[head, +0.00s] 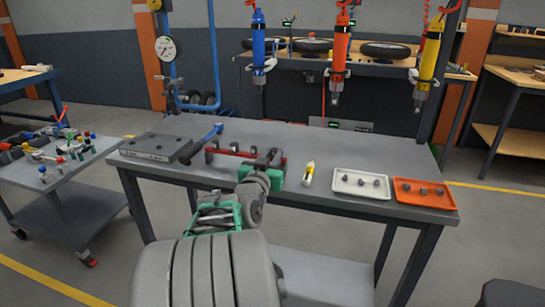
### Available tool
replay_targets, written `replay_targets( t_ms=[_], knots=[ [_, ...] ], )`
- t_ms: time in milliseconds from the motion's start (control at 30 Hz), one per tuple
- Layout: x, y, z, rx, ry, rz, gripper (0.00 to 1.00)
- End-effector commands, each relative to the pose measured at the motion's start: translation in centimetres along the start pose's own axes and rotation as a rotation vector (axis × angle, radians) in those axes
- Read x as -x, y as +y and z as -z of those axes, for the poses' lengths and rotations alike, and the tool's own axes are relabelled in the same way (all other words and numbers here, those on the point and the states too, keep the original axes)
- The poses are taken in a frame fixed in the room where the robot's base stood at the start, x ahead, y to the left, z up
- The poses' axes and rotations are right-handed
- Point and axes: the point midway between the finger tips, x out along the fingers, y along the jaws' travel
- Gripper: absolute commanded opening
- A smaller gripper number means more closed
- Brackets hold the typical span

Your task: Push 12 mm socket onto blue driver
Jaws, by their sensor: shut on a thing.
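The blue driver (258,45) hangs upright above the back of the workbench, nose down. My gripper (271,158) is low over the bench at the right end of a red rail (232,153), well below the blue driver and apart from it. Several dark grey sockets or holders (209,155) stand along the rail. My gripper is shut on a small grey piece, seemingly a socket; it is mostly hidden by the fingers. Its size marking cannot be read. I cannot tell whether it still touches the rail.
Orange (339,50) and yellow (430,60) drivers hang to the right. A white tray (340,190) and an orange tray (402,198) hold small dark parts. A yellow-and-white bottle (309,174) is on the bench. A grey block (158,146) and blue-handled tool (208,135) are left.

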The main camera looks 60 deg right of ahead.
Motion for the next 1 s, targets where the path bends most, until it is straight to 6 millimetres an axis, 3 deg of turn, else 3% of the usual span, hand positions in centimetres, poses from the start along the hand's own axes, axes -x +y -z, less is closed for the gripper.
replay_targets(
  t_ms=[700,1000],
  knots=[
    [0.0,0.0,3.0,0.0,0.001,-0.001,0.0],
    [0.1,-0.2,3.1,0.0,0.0,0.004,0.0]
  ],
)
